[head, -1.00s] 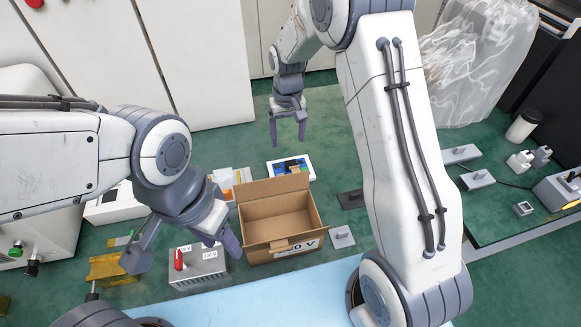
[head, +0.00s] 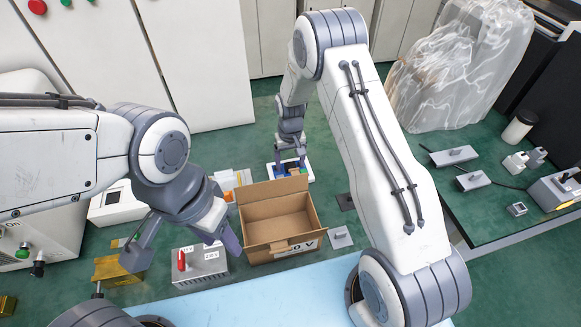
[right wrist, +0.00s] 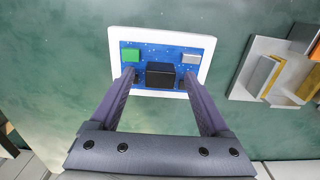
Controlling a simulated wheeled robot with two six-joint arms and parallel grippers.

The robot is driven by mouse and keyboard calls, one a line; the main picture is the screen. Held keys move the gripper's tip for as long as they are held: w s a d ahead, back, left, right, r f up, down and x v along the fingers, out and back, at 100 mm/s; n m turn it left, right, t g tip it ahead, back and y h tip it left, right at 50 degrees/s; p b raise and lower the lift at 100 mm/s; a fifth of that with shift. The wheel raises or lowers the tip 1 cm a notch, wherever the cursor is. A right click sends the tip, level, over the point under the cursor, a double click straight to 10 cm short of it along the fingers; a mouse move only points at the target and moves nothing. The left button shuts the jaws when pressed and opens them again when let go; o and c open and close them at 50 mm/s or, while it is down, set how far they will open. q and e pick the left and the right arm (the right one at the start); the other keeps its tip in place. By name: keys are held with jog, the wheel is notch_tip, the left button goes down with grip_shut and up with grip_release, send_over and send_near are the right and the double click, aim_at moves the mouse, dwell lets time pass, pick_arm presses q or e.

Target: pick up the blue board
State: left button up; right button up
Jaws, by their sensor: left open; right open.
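The blue board (right wrist: 148,52) lies in a white tray (right wrist: 208,42) and carries a black block, a green block and a grey block. In the head view the board (head: 281,171) is partly hidden by my right gripper (head: 290,162). The right gripper also shows in the right wrist view (right wrist: 160,82); it is open, with its fingertips over the near part of the board, one on each side of the black block. I cannot tell whether they touch it. My left gripper (head: 188,252) is open and empty above the grey box at the lower left.
An open cardboard box (head: 285,252) stands just in front of the white tray. A grey box with a red part (head: 200,267) is left of it. A holder with upright plates (right wrist: 262,60) stands right of the tray in the right wrist view.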

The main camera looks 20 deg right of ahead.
grip_shut()
jog(key=shift+r, duration=0.15)
